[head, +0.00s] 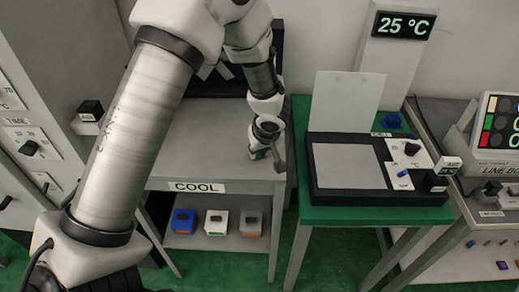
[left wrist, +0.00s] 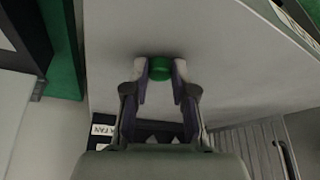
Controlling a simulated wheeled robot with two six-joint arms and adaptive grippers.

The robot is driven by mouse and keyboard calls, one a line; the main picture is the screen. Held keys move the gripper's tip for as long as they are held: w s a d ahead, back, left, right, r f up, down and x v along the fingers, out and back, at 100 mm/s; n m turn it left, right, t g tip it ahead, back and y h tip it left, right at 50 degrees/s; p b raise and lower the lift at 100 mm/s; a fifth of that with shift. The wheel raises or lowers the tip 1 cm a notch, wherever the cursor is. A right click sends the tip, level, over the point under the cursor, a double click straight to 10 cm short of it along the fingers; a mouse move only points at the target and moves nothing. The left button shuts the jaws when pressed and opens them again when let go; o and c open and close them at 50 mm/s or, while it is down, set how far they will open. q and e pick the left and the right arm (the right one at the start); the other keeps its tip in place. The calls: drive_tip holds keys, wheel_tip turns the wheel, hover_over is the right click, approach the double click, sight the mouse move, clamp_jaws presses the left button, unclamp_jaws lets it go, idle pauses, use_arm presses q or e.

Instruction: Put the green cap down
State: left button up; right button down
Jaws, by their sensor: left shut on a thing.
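The green cap (left wrist: 160,68) is a small round piece between the two fingertips of my left gripper (left wrist: 160,82) in the left wrist view. The fingers are shut on it from both sides. In the head view my left gripper (head: 262,154) points down at the right part of the grey table (head: 205,150) labelled COOL. The cap is mostly hidden by the gripper there. I cannot tell whether the cap touches the tabletop or hangs just above it. My right gripper is not in view.
A green stand (head: 340,215) to the right holds a black fixture with a grey plate (head: 348,165) and a raised lid (head: 346,102). Blue, white and grey boxes sit on the COOL table's lower shelf (head: 215,238). The tabletop left of my gripper looks clear.

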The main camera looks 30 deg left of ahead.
use_arm(q)
drive_tip(key=shift+f, duration=0.2)
drive_tip(key=o, duration=0.7)
